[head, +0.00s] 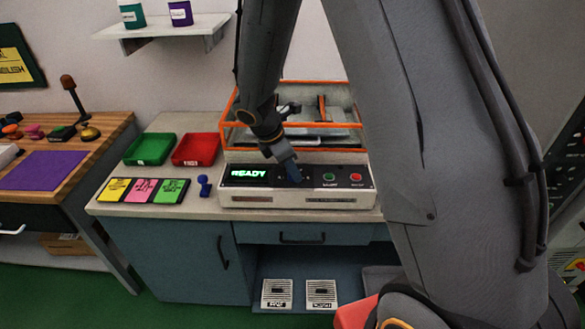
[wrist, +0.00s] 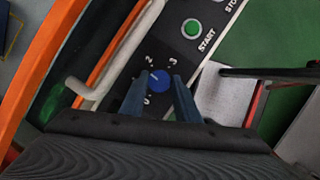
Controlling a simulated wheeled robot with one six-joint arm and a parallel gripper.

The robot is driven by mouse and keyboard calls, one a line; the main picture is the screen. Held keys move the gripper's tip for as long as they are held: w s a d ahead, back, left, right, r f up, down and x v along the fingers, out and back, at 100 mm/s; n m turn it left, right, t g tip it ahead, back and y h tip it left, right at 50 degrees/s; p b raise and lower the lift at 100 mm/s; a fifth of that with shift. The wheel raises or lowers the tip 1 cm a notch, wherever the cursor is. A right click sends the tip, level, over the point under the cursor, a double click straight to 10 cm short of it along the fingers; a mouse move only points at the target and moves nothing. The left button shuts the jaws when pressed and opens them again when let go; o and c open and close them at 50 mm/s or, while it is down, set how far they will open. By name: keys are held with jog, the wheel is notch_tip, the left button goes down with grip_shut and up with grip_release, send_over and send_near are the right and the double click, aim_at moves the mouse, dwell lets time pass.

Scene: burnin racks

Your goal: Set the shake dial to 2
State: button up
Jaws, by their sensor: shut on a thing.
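The blue shake dial (wrist: 159,79) sits on the dark front panel of the shaker (head: 345,199). In the wrist view the marks 0, 2 and 3 are readable around it. A small pale mark on the dial faces the upper left, roughly between the 2 and the left finger; its exact setting is too small to tell. My gripper (wrist: 159,88) is shut on the dial, with one blue finger on each side. In the head view my gripper (head: 290,172) points down at the panel and hides the dial.
The lit READY display (head: 249,173) is left of the dial. The green start button (head: 329,177) and red stop button (head: 354,177) are close on its right. An orange-framed clear box (head: 228,122) stands above the panel. Green (head: 150,161) and red trays (head: 195,162) lie left.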

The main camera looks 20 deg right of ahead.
jog(key=shift+w+m+g, duration=0.2)
jog(key=shift+m+g, duration=0.7)
jog(key=shift+m, duration=1.3)
jog(key=o, duration=1.1)
jog(key=shift+c, duration=0.2)
